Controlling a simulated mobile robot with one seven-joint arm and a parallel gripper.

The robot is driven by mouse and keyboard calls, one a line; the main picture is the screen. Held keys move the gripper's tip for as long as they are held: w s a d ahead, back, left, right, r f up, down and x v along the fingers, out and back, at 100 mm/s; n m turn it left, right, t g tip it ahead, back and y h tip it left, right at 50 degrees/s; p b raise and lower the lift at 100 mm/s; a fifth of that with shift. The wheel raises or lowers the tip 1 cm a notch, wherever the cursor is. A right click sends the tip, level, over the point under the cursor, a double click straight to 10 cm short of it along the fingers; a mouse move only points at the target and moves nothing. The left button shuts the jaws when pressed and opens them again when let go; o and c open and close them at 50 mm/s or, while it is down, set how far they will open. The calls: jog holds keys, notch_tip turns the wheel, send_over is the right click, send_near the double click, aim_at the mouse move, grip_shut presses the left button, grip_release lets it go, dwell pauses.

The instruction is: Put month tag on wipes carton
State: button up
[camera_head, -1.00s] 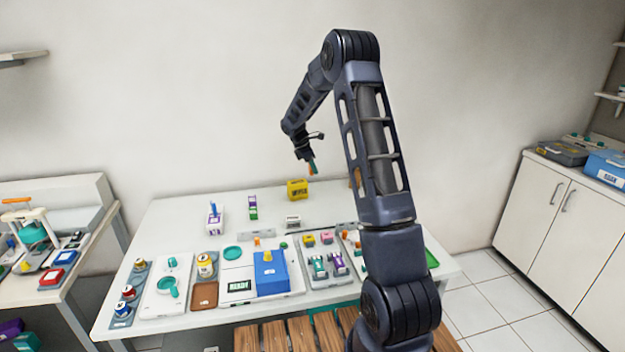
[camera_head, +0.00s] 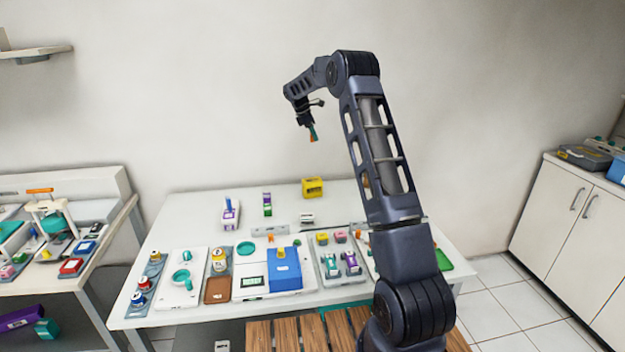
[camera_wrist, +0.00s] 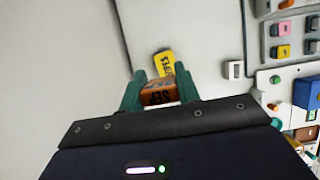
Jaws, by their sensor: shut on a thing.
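The wipes carton (camera_head: 313,187) is a yellow box at the back of the white table. It also shows in the wrist view (camera_wrist: 164,62), beyond my fingers, with dark lettering on it. My gripper (camera_head: 312,133) hangs in the air well above the carton, apart from it. In the wrist view my gripper's green fingers (camera_wrist: 160,78) are shut on an orange month tag (camera_wrist: 158,97) with dark letters, which I cannot read surely. The tag's lower part is hidden by the gripper body.
A purple-and-white holder (camera_head: 231,215) and a purple-green stack (camera_head: 267,204) stand left of the carton. A small white block (camera_head: 307,219) lies in front of it. Trays and a blue box (camera_head: 284,270) fill the table's front. The wall is close behind.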

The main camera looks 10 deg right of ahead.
aim_at(316, 179)
notch_tip(316, 179, down, 19)
jog(key=shift+f, duration=0.2)
dwell(0.4)
jog(key=shift+f, duration=0.15)
jog(key=o, duration=1)
jog(key=shift+c, duration=0.2)
